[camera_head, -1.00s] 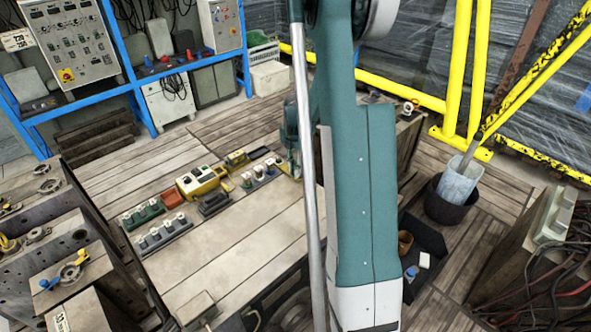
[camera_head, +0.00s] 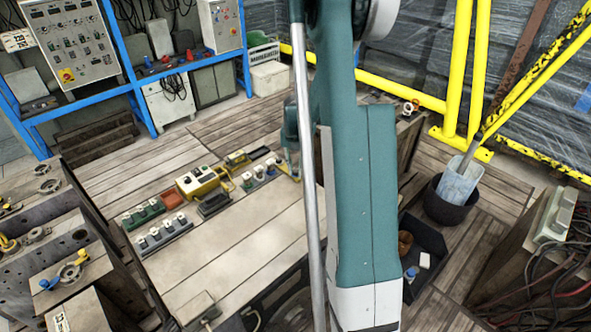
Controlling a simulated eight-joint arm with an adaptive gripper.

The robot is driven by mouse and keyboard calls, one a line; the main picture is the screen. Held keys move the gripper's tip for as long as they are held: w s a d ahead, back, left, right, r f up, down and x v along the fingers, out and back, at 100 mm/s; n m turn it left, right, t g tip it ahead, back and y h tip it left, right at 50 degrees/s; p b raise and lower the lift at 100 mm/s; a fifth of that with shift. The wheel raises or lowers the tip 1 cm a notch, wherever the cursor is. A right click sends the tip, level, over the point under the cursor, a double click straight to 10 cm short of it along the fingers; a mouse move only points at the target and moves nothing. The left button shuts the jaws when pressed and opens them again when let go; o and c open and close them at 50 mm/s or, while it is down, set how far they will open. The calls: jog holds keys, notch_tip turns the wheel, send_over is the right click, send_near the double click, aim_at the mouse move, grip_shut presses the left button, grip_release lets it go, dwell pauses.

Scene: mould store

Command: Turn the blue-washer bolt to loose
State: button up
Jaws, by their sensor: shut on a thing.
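My gripper (camera_head: 290,168) is at the far right part of the long wooden-topped bench (camera_head: 225,265), low over its surface, and partly hidden behind my arm. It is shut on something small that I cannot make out. A yellow part shows at its tips. Just left of it stands a short rack (camera_head: 258,178) with several pale-topped bolts. A green rack (camera_head: 143,215) and a grey rack (camera_head: 163,237) with similar bolts stand at the bench's left. The washer colours are too small to tell, so I cannot single out the blue-washer bolt.
A yellow control box (camera_head: 202,181), an orange-red tray (camera_head: 171,200) and a dark grey block (camera_head: 213,204) stand between the racks. A smaller yellow box (camera_head: 237,158) is behind. The front of the bench top is mostly clear. A black bin (camera_head: 452,203) stands at right.

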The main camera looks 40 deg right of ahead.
aim_at(296, 170)
jog(key=o, duration=0.9)
jog(key=shift+r, duration=0.15)
jog(key=shift+r, duration=5.8)
jog(key=shift+r, duration=0.1)
